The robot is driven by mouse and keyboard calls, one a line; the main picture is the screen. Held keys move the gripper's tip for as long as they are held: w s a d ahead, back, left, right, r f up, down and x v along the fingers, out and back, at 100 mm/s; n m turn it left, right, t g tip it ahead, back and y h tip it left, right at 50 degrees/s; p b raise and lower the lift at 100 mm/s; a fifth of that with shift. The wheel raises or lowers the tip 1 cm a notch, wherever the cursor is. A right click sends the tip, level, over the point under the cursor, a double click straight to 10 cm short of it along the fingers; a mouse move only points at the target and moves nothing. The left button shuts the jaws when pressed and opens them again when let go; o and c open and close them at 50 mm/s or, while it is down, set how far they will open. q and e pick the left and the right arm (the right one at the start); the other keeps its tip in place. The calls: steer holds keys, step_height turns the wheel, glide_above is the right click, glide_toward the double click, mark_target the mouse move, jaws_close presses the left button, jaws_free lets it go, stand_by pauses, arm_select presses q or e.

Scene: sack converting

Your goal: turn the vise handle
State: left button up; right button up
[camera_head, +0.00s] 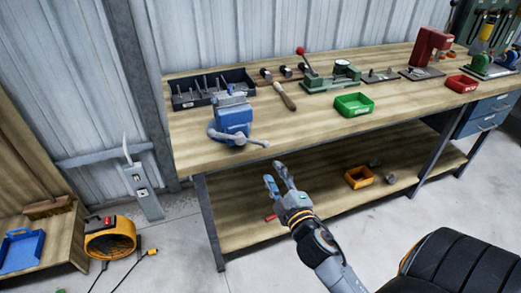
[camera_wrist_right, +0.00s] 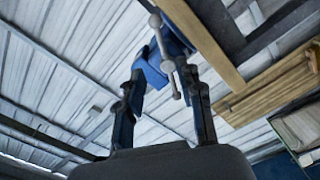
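The blue vise (camera_head: 231,115) is fixed at the front left edge of the wooden workbench (camera_head: 300,135). Its grey handle (camera_head: 252,141) is a bar with knobbed ends across the vise's front, overhanging the bench edge. My right gripper (camera_head: 277,175) is open and empty, below and to the right of the handle, in front of the bench. In the right wrist view the handle (camera_wrist_right: 166,48) shows beyond and between the open fingertips of that gripper (camera_wrist_right: 163,75), with the blue vise body (camera_wrist_right: 176,38) behind it. No contact is visible. My left gripper is not in view.
A black tool tray (camera_head: 212,88), a hammer (camera_head: 285,96) and a green bin (camera_head: 353,104) are on the bench near the vise. An orange fan (camera_head: 110,238) stands on the floor at left.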

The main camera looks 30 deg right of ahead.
mark_target(257, 144)
steer(key=p+x, duration=0.1)
steer(key=x, duration=1.2)
steer(key=shift+a, duration=0.1)
steer(key=shift+c, duration=0.2)
jaws_close()
